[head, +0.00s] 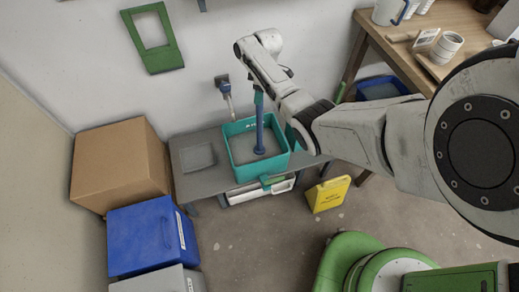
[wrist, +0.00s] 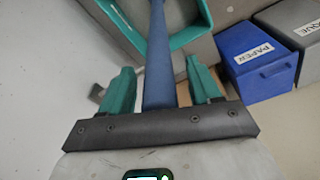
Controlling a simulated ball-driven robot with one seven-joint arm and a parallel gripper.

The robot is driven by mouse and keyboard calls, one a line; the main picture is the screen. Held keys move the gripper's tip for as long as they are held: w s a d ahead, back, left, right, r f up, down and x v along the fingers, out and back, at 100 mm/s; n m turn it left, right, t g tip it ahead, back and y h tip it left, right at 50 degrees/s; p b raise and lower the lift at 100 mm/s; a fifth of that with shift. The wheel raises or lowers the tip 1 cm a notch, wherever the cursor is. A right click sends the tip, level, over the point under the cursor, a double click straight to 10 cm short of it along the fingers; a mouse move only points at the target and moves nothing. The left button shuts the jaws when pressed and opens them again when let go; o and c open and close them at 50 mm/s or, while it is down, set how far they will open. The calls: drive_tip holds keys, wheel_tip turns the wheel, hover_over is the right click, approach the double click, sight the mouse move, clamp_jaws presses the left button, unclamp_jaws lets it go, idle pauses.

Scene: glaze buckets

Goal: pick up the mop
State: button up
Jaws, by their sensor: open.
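The mop (head: 260,133) has a blue handle and stands roughly upright, its lower end inside a teal tub (head: 243,177) on a low grey table. My gripper (head: 258,95) is at the upper part of the handle. In the wrist view, the blue handle of the mop (wrist: 158,50) runs between the two teal fingers of my gripper (wrist: 158,85). The fingers are open, with a visible gap on each side of the handle.
A blue bin (head: 150,240), a cardboard box (head: 115,170) and a grey bin (head: 160,282) stand at left. A yellow floor sign (head: 328,194) stands right of the low table (head: 195,180). A wooden table (head: 400,50) with cups is at upper right. A brush (head: 226,92) hangs on the wall.

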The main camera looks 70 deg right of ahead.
drive_tip(key=shift+f, duration=0.1)
clamp_jaws()
idle(0.6)
